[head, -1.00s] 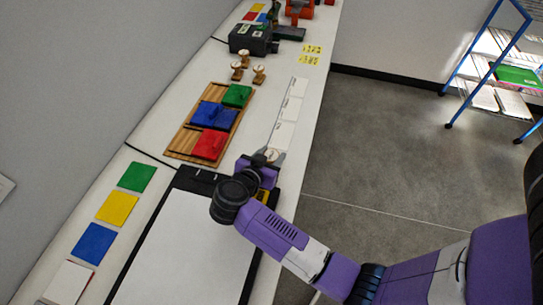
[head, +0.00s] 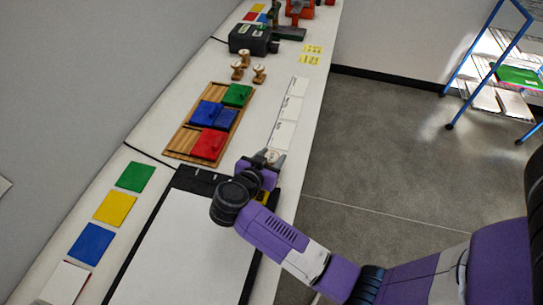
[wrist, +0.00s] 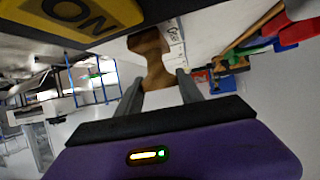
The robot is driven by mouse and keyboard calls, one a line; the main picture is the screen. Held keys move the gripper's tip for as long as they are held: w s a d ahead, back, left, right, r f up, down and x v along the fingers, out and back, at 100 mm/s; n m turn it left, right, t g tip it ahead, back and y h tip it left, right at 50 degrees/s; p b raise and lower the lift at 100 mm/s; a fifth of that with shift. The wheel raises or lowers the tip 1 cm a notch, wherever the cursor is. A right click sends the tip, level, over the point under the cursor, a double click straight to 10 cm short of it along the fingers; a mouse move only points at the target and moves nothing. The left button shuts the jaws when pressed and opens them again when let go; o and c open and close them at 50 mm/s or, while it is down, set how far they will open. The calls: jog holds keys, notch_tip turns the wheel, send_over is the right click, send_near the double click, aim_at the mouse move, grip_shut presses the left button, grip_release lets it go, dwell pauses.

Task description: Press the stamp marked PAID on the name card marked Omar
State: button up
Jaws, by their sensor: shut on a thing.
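My gripper (head: 272,158) is shut on a wooden stamp (wrist: 150,52), whose waisted brown handle shows between the fingers in the wrist view. In the head view only its pale top (head: 271,155) shows; its marking cannot be read. White name cards lie in a row along the table's right edge: a near card (head: 283,134), a middle card (head: 291,109) and a far card (head: 298,87). Their small writing is not readable in the head view. The gripper is at the near end of this row. I cannot tell whether the stamp touches a card.
Several other wooden stamps (head: 259,74) stand farther back. A wooden board (head: 176,146) with blue, green and red pieces lies left of the cards. A black-edged white panel (head: 190,245) lies nearer, with coloured squares (head: 115,208) on its left. Open floor (head: 390,150) lies to the right.

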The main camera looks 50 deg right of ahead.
jog(key=shift+f, duration=0.65)
dwell(0.8)
notch_tip(320, 180, up, 5)
jog(key=p, duration=0.7)
jog(key=shift+r, duration=0.1)
dwell(0.6)
